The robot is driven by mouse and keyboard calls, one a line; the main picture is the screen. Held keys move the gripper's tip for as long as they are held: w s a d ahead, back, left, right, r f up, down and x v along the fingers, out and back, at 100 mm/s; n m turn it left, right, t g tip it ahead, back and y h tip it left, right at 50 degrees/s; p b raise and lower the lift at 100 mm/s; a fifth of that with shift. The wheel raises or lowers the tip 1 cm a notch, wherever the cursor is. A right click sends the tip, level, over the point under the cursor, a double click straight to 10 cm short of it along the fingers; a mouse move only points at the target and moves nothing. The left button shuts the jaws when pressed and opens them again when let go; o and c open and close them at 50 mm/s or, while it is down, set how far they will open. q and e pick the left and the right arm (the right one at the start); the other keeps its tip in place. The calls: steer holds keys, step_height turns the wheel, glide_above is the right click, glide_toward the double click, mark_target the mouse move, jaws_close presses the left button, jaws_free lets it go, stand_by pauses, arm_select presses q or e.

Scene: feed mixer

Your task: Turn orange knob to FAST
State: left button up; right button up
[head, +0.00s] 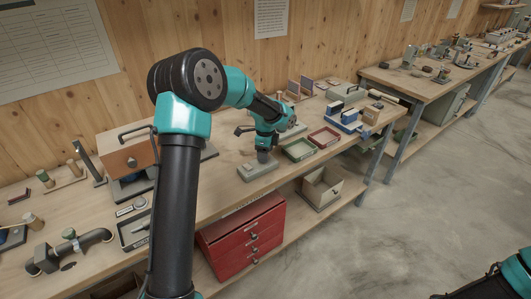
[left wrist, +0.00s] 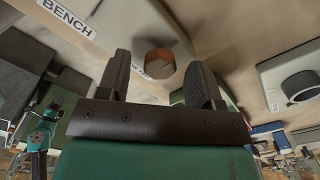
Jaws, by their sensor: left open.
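The orange knob (left wrist: 155,64) shows in the left wrist view as a round orange-brown cap with a dark side, on a pale panel. A small label beside it is partly hidden by a finger, and I cannot read FAST or the knob's setting. My left gripper (left wrist: 160,83) is open, with one finger on each side of the knob in this view; I cannot tell whether they touch it. In the head view my left gripper (head: 262,157) points down over a grey panel block (head: 256,172) on the bench, and the knob is hidden there. Part of my right gripper (head: 490,272) shows at the lower right.
A box with an orange-brown front (head: 130,158) stands left on the bench. Green tray (head: 299,150) and red tray (head: 323,138) lie to the right. Red drawers (head: 243,240) stand below. Another panel with a round grey knob (left wrist: 299,86) shows in the wrist view.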

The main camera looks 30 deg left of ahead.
arm_select(q)
steer(key=shift+f, duration=0.2)
steer(key=c, duration=0.9)
steer(key=shift+c, duration=0.2)
